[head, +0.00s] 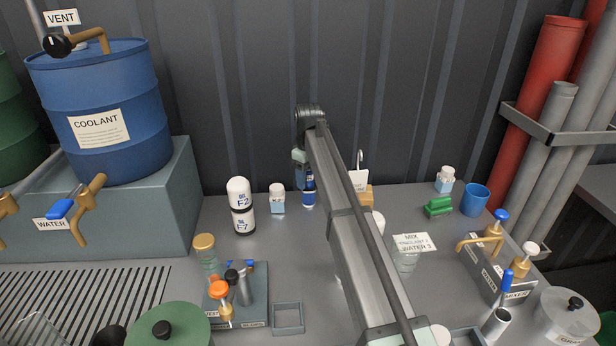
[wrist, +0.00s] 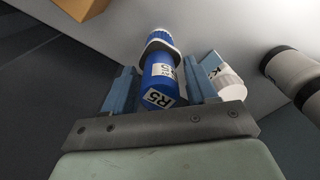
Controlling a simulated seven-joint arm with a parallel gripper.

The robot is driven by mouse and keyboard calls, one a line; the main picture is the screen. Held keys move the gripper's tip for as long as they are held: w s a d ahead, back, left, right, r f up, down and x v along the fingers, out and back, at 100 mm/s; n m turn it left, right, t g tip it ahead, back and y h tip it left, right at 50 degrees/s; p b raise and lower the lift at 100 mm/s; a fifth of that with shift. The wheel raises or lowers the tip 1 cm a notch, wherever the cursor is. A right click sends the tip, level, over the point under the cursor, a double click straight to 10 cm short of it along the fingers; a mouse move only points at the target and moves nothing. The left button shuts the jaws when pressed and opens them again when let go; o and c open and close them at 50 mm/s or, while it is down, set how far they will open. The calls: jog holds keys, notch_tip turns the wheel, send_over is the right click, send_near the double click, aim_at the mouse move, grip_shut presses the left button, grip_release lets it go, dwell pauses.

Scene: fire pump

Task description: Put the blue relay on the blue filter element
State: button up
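A blue cylinder labelled R5 (wrist: 160,84) lies between the fingers of my gripper (wrist: 161,88) in the wrist view. Its far end has a grey ring and a ribbed blue part; I cannot tell whether that part is a separate piece. The fingers flank the cylinder closely, but whether they press on it is unclear. In the head view, a blue cylinder (head: 308,198) with a dark band shows just below my gripper (head: 301,158), left of my arm. Neither label reads as relay or filter element, so I cannot tell for certain which is which.
A blue cup (head: 475,200) and green block (head: 438,206) are at right. My arm hides part of the middle table.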

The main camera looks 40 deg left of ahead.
aim_at(308, 170)
jog(key=shift+o, duration=0.2)
jog(key=shift+r, duration=0.15)
notch_tip(308, 170, up, 12)
dwell(0.5)
dwell(0.4)
